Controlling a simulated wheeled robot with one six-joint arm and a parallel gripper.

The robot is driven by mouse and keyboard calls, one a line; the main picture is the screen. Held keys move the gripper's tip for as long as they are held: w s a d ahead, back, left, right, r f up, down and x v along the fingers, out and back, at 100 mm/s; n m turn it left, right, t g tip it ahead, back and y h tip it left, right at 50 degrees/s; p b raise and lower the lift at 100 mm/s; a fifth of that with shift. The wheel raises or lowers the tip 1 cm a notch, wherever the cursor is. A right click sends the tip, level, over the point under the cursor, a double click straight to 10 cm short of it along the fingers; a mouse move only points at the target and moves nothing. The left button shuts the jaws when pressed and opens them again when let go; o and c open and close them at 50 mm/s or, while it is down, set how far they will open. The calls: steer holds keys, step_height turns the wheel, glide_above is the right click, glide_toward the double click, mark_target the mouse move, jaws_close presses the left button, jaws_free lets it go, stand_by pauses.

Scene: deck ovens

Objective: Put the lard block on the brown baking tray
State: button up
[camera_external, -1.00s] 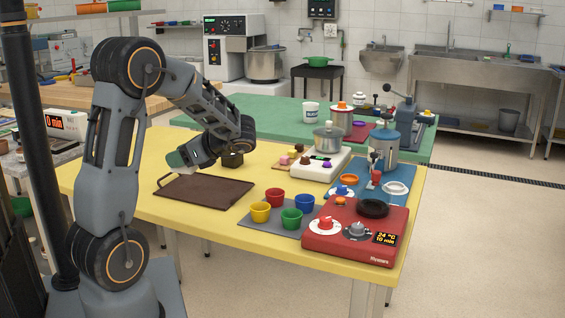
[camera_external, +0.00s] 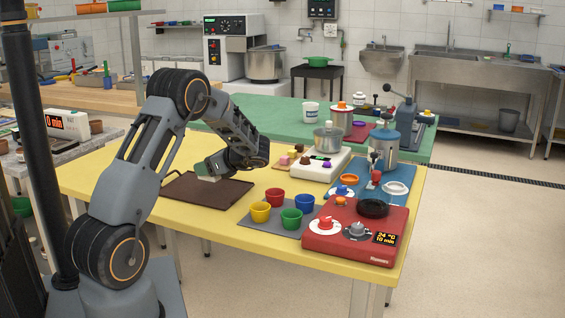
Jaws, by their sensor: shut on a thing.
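The brown baking tray (camera_external: 222,197) lies flat on the yellow table, with a handle at its left end. My gripper (camera_external: 206,174) is over the far middle part of the tray. My gripper and wrist partly hide the block and the tray's far edge.
Red, yellow, blue and green cups (camera_external: 290,218) stand on a grey mat right of the tray. A red appliance (camera_external: 345,248) and a white scale (camera_external: 310,168) with a pot stand farther right. The yellow table's left part (camera_external: 105,175) is clear.

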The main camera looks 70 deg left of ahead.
mark_target(208, 177)
steer(key=shift+w+a+f, duration=0.1)
steer(key=shift+a+f, duration=0.05)
steer(key=shift+f, duration=0.1)
steer(key=shift+w+a+f, duration=0.1)
steer(key=shift+a+f, duration=0.05)
steer(key=shift+f, duration=1.55)
steer(key=o, duration=0.9)
steer(key=shift+o, duration=0.2)
